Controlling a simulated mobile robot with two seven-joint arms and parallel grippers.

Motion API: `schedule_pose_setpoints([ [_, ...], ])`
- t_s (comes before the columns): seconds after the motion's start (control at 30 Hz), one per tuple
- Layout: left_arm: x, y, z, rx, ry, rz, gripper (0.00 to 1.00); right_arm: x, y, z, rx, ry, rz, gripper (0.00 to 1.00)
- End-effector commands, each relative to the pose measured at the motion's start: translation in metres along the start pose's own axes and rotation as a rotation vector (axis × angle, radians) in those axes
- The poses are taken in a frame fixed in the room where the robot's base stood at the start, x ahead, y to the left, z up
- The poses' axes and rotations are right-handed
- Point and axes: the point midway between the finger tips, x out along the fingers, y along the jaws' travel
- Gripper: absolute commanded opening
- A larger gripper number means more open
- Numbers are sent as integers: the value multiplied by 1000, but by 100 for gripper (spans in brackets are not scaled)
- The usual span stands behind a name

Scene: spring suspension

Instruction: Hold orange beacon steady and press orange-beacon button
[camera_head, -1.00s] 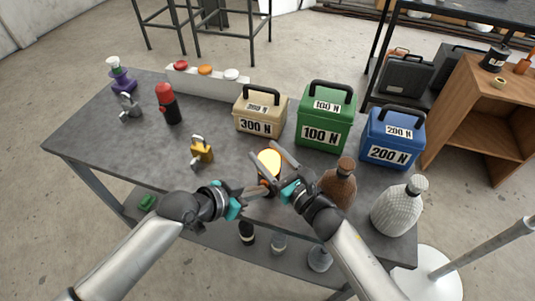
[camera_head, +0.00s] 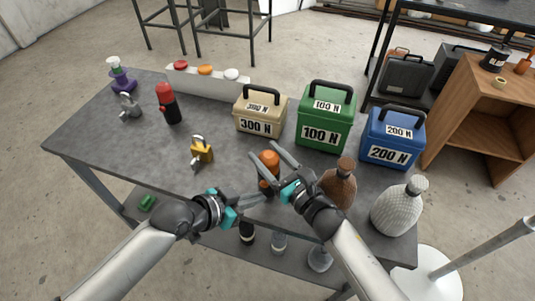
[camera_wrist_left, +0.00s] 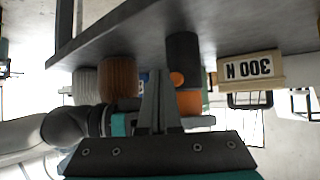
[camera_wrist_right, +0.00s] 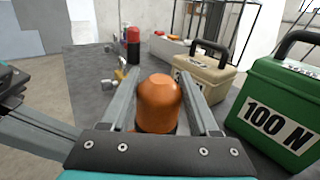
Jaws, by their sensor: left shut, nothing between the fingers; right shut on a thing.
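The orange beacon (camera_head: 269,160) stands upright near the table's front edge, its orange dome unlit, above a dark base. My right gripper (camera_head: 262,150) is shut around it, one finger on each side; the dome (camera_wrist_right: 160,103) fills the gap in the right wrist view. My left gripper (camera_head: 265,196) is shut and empty, fingertips close to the beacon's base. The upside-down left wrist view shows the dark base (camera_wrist_left: 182,50) with a round orange button (camera_wrist_left: 177,78) beside my left fingertips (camera_wrist_left: 157,75). I cannot tell whether they touch it.
A brown bottle (camera_head: 338,185) and a ribbed white bottle (camera_head: 396,208) stand right of my right gripper. Tan (camera_head: 260,112), green (camera_head: 325,118) and blue (camera_head: 392,138) weight boxes stand behind. The table (camera_head: 120,160) front left is clear.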

Motion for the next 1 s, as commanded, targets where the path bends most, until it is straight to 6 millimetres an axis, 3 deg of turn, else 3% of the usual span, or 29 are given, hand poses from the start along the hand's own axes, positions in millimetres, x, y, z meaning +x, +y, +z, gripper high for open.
schedule_pose_setpoints([
  [0.4,-29,21,22,0,-2,1,0,0,0,-1,0,1,-1,0],
  [0.77,-34,25,24,0,1,0,0,0,-1,0,-1,1,-1,0],
  [0.8,-34,25,24,0,1,0,0,0,-1,0,-1,1,-1,65],
  [1.0,-34,25,24,0,1,0,0,0,-1,0,-1,1,-1,87],
])
